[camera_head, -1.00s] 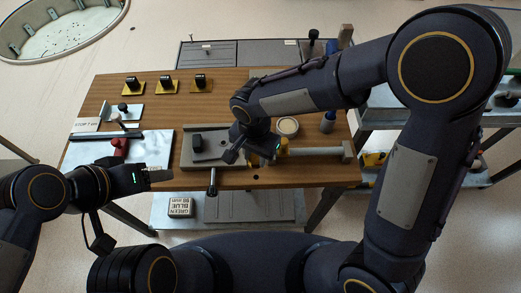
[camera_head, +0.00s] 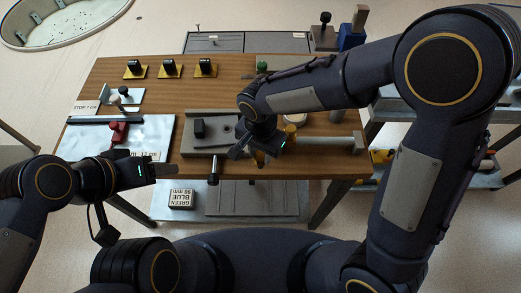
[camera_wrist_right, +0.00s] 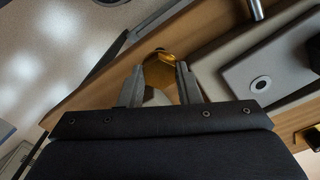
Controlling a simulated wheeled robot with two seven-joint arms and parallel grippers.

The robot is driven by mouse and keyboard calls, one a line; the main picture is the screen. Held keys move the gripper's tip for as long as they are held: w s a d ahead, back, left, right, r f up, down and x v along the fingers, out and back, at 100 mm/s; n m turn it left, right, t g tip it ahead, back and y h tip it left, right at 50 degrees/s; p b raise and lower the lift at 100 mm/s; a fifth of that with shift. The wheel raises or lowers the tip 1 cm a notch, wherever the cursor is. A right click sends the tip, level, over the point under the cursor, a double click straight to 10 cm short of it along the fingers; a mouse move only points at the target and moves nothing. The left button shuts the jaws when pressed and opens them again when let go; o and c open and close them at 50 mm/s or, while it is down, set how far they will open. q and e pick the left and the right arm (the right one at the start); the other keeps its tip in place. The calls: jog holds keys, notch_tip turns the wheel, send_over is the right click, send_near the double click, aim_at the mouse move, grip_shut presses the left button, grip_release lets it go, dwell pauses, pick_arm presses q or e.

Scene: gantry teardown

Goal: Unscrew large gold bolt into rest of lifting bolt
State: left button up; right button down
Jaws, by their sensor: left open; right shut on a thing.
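My right gripper (camera_head: 250,154) is over the front of the bench, beside the grey fixture (camera_head: 205,146). In the head view a bit of gold (camera_head: 259,158) shows under that gripper, and the rest is hidden by my arm. I cannot tell from these frames whether the bolt is still in a thread. My left gripper (camera_head: 166,171) is open and empty, left of the fixture near the front edge. I cannot pick out a rest for the bolt.
A second gold part (camera_head: 290,132) shows behind the gripper. Three black blocks on yellow plates (camera_head: 170,68) stand at the back left. A metal sheet (camera_head: 150,135) with a red-handled tool (camera_head: 118,130) lies at the left. A labelled box (camera_head: 181,199) sits on the lower shelf.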

jog(key=shift+f+b, duration=0.85)
jog(key=shift+f, duration=0.15)
dwell(0.7)
jog(key=shift+f+b, duration=1.1)
jog(key=shift+f, duration=0.05)
jog(key=c, duration=1)
grip_release()
jog(key=shift+o, duration=0.2)
jog(key=shift+r, duration=0.15)
